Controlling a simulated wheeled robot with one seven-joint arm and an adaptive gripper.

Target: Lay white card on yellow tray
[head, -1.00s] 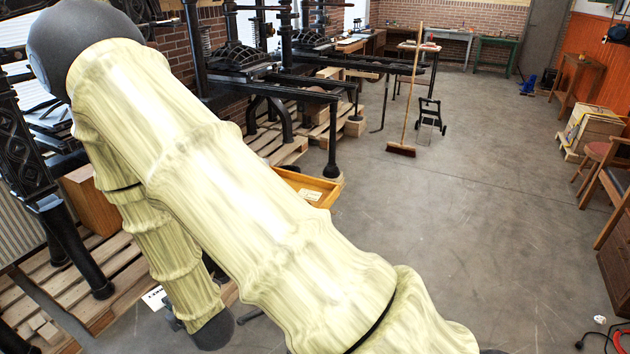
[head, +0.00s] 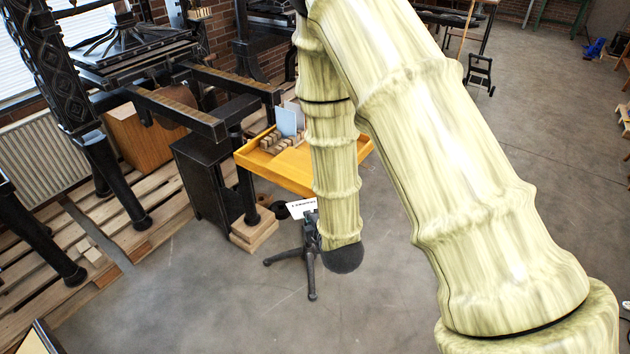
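The yellow tray (head: 272,172) sits by the black press, left of centre and partly behind my arm. A pale bluish card (head: 287,121) stands upright in small wooden blocks (head: 270,142) at the tray's left part. A second pale, greyish card (head: 299,109) shows just behind it, largely covered.
The black press (head: 165,105) and wooden pallets (head: 165,212) fill the left. Open concrete floor (head: 240,310) lies in front.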

